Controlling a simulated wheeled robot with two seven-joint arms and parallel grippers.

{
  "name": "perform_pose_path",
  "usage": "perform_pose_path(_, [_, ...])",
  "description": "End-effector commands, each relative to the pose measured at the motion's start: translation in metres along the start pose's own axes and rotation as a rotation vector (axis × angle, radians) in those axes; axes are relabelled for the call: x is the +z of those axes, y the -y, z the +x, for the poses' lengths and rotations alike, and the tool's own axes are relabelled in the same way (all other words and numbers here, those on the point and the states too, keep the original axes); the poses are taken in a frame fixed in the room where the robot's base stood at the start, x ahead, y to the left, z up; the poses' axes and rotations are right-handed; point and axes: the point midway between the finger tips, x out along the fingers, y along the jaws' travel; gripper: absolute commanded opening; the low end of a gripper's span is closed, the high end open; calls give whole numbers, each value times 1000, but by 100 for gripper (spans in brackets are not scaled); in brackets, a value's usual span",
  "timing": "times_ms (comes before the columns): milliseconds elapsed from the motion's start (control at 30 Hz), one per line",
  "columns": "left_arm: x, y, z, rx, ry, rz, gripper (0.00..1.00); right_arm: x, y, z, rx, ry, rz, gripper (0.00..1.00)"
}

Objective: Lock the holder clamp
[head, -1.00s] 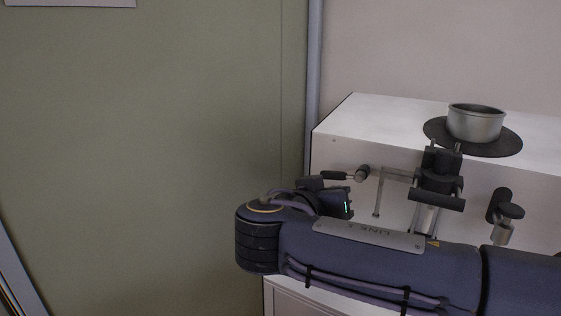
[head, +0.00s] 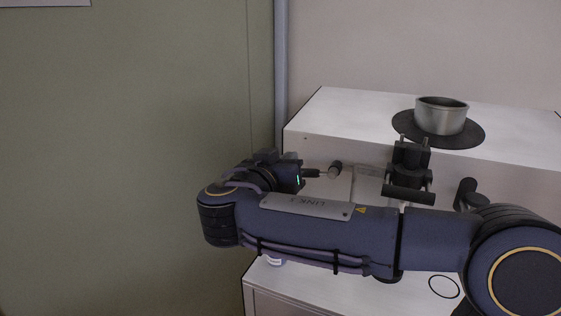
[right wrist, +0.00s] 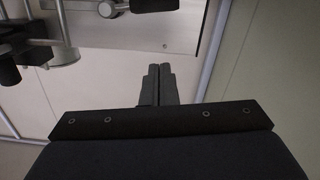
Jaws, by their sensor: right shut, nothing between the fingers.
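The analyser (head: 500,108) is a white box with fittings along its front. A black clamp-like fitting with a crossbar (head: 409,191) stands in the middle of that front. To its left is a metal knob (head: 335,169) with a short black grip (head: 312,173). The knob also shows at the top of the right wrist view (right wrist: 107,8). My right gripper (right wrist: 160,70) is shut and empty, its fingertips apart from the knob and grip. In the head view my right wrist is just left of the grip and the fingertips cannot be made out. My left gripper is not in view.
A metal cup (head: 441,116) sits on a dark round plate (head: 472,136) on the analyser. Another black-handled fitting (head: 466,191) is at its right front. My right forearm crosses in front, hiding the lower front. A green wall panel (head: 120,130) leaves free room to the left.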

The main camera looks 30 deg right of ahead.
Motion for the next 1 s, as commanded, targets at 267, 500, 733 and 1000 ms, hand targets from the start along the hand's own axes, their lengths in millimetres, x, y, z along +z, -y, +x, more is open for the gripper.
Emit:
perform_pose_path(267, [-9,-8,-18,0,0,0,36,10,0,49,1,3,-8,0])
perform_pose_path(500, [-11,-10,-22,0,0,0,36,35,0,54,0,1,-3,0])
perform_pose_path(733, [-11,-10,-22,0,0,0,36,39,0,55,0,0,-1,0])
perform_pose_path(1000, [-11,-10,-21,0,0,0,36,40,0,55,0,0,-5,0])
